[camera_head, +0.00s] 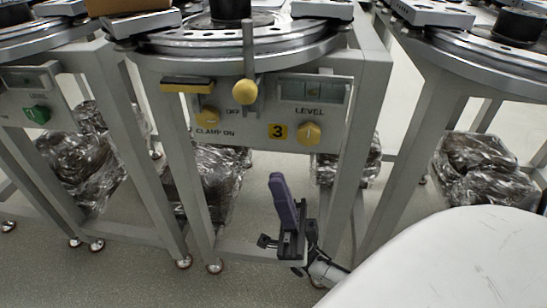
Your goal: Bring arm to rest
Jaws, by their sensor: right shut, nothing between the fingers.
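My right gripper (284,205) is at the lower middle of the head view, in front of the middle stand. Its purple-grey fingers point up and are together, with nothing between them. It hangs below the stand's control panel and appears apart from it. My right arm runs from the gripper down and right, and its upper part is hidden behind my white body at the lower right. My left gripper is not in view.
The middle stand (372,110) has a panel with yellow knobs (310,132), a lever and a "3" label. Similar stands are on both sides. Plastic-wrapped bundles (210,180) lie beneath them. Grey floor (120,270) is clear at the lower left.

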